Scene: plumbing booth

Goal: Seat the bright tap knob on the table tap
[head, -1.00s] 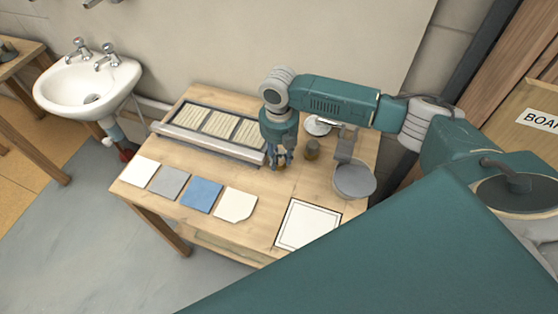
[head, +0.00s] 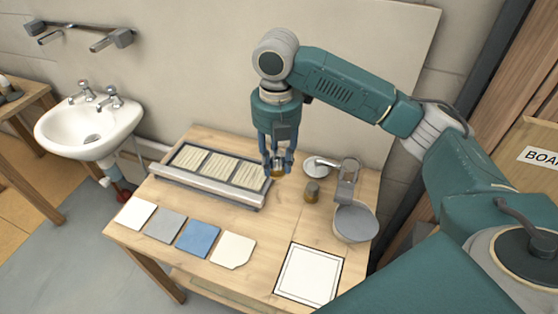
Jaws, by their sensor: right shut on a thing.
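My right gripper (head: 278,168) points down above the table, left of the middle of the tap area. It is shut on a small golden knob (head: 279,175), mostly hidden between the fingers; I take it for the bright tap knob. A duller, darker brass knob (head: 312,190) stands on the table just to the right of the gripper. The grey metal table tap (head: 346,184) stands further right. A pale round disc (head: 317,165) lies at its back left, and a round grey dish (head: 355,223) is in front of it. My left gripper is not in view.
A wooden table (head: 200,257) carries a framed tray (head: 205,188) of ribbed tiles. Several flat tiles lie along the front, including a blue tile (head: 198,238). A white square panel (head: 308,273) lies at front right. A sink (head: 88,125) is on the wall at left.

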